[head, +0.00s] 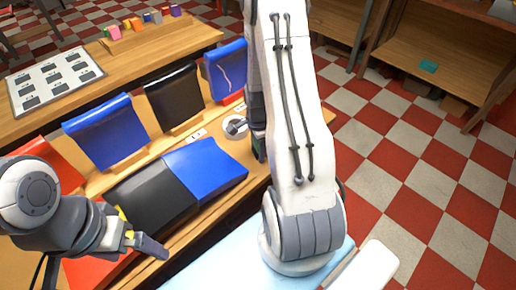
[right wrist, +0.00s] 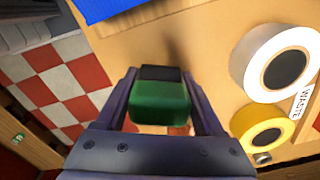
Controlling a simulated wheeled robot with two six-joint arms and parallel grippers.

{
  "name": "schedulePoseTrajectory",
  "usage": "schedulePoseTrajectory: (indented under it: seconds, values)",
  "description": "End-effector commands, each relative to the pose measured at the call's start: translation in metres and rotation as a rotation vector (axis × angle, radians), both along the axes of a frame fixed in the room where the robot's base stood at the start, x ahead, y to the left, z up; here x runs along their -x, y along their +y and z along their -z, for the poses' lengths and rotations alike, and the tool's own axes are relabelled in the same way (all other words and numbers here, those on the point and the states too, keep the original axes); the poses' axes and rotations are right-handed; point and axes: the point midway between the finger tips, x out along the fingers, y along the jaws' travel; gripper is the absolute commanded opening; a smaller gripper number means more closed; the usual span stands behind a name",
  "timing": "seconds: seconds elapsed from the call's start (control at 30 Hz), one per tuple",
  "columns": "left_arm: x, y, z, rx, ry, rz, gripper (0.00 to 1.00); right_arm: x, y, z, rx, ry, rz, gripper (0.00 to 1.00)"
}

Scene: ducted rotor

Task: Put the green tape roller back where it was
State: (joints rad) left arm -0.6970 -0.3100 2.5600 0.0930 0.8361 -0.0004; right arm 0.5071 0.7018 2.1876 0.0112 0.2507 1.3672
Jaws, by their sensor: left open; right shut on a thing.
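The green tape roller (right wrist: 160,103) shows in the right wrist view as a green block with a dark top end. My right gripper (right wrist: 159,78) is shut on it, one finger on each side. The wooden bench top is beyond it; I cannot tell the gap between them. In the head view my right arm hides most of the right gripper (head: 259,143) and the roller, at the right end of the bench. My left gripper (head: 148,241) is open and empty at the lower left, near the black panel.
A white ring-shaped roll (right wrist: 276,62) and a yellow one (right wrist: 263,128) lie beside the right gripper, near a WASTE label (right wrist: 300,103). Checkered floor lies to the right.

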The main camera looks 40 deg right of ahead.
Motion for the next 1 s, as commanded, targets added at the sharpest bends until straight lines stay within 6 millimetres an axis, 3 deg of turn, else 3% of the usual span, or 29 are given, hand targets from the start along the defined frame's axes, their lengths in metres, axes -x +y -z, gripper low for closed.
schedulePoseTrajectory:
  seconds: [0.03,0.1,0.5,1.0]
  values:
    - [0.000,0.000,0.001,0.000,0.000,0.000,0.99,0.000,0.000,0.002,0.000,0.000,0.000,0.73]
    - [0.000,0.000,0.001,0.000,0.000,0.000,0.99,0.000,0.000,0.001,0.000,0.000,0.000,1.00]
    - [0.000,0.000,-0.002,0.000,0.000,0.000,0.99,-0.001,0.000,-0.009,0.000,-0.001,-0.001,1.00]
    - [0.000,0.000,-0.004,0.000,0.000,0.000,0.99,-0.001,-0.001,-0.106,0.002,-0.004,-0.001,1.00]
